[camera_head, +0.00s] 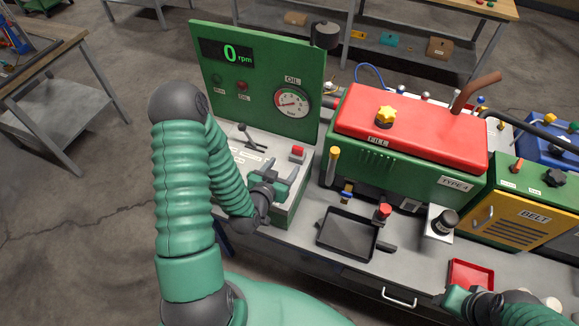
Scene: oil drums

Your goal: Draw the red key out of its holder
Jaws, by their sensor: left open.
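A small red piece (298,150) sits in a pale mount at the right end of the grey control box (231,147); it looks like the red key in its holder, though it is too small to be sure. My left gripper (277,184) is open, over the front right part of the control box, nearer to me than the red piece and apart from it. My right gripper (462,300) is at the lower right, beside a red tray (471,274); its jaws are not clear.
A green panel (262,85) with an rpm display and an oil gauge (293,102) rises behind the control box. The red-topped engine (410,125) stands to the right. A black tray (347,234) and a red-capped part (383,211) are on the bench front. A yellow belt housing (520,228) is far right.

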